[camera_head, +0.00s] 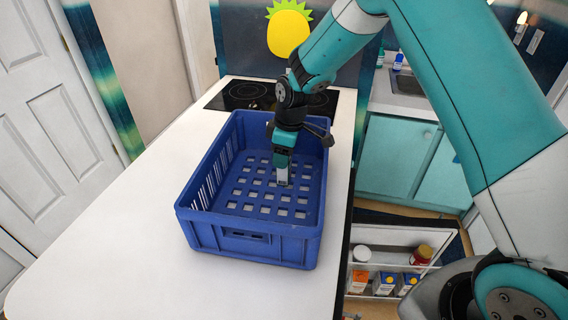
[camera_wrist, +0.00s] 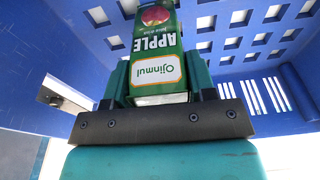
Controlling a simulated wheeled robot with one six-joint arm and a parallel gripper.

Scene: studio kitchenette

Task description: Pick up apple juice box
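In the wrist view, the apple juice box (camera_wrist: 158,48) is a green carton with APPLE lettering and a red apple picture. In the head view, my gripper (camera_head: 284,165) points down inside the blue crate (camera_head: 245,243). The carton is hard to make out there. I cannot tell whether it touches the crate floor.
The crate's walls surround my gripper. The crate stands on a white counter (camera_head: 130,220) with bare room to its left. A black cooktop (camera_head: 248,94) is behind it. A shelf (camera_head: 385,237) with jars and cartons stands low on the right.

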